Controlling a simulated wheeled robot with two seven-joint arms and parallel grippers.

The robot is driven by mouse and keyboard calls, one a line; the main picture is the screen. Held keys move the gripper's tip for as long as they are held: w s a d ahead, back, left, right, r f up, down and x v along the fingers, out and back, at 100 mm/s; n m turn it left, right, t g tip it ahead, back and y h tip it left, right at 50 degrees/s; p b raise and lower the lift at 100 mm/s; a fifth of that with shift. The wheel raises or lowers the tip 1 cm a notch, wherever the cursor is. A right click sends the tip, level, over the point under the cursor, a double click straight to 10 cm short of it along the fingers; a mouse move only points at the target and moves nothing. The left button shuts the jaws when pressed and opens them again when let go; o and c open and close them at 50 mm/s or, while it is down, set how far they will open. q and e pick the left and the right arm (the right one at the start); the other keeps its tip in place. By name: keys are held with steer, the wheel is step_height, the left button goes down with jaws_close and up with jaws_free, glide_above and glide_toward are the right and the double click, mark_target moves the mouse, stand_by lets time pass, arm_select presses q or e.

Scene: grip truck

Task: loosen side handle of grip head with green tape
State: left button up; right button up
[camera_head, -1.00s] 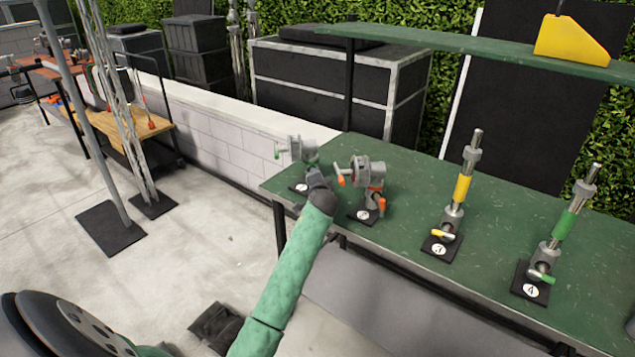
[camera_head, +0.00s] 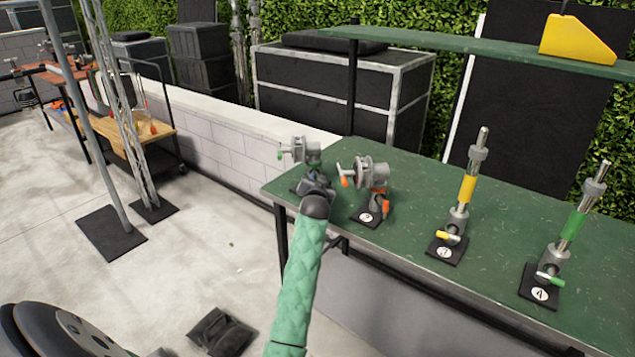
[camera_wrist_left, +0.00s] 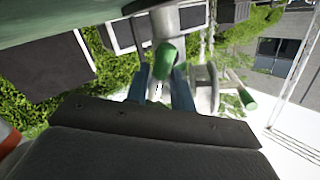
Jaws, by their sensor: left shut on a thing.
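The grip head with green tape (camera_head: 304,150) stands at the table's left end, grey with a green-tipped handle (camera_head: 281,153) pointing left. In the left wrist view, the grip head (camera_wrist_left: 204,88) appears upside down, with one green-tipped handle (camera_wrist_left: 247,99) out to the right. Another green-tipped handle (camera_wrist_left: 166,58) lies between my left gripper's fingers (camera_wrist_left: 161,82). My left gripper (camera_head: 317,184) is shut on this side handle, low at the grip head's near side. In the head view, my gripper and wrist hide the handle and most of the base. My right gripper is not in view.
On the green table (camera_head: 400,195), an orange-taped grip head (camera_head: 369,176) stands close to the right of my gripper. Farther right are a yellow-taped pin (camera_head: 466,190) and a green-taped pin (camera_head: 574,222) on black bases. A green shelf (camera_head: 450,47) hangs above the back.

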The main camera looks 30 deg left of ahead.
arm_select(q)
steer(key=shift+n, duration=0.3)
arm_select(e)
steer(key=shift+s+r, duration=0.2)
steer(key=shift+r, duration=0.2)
arm_select(q)
steer(key=o, duration=1)
steer(key=b+v, duration=0.1)
steer(key=v, duration=0.5)
steer(key=shift+s+f+b, duration=0.1)
steer(key=shift+b, duration=0.25)
steer(key=shift+s+d, duration=0.25)
steer(key=shift+s, duration=0.1)
steer(key=shift+s+d, duration=0.15)
steer(key=shift+s, duration=0.15)
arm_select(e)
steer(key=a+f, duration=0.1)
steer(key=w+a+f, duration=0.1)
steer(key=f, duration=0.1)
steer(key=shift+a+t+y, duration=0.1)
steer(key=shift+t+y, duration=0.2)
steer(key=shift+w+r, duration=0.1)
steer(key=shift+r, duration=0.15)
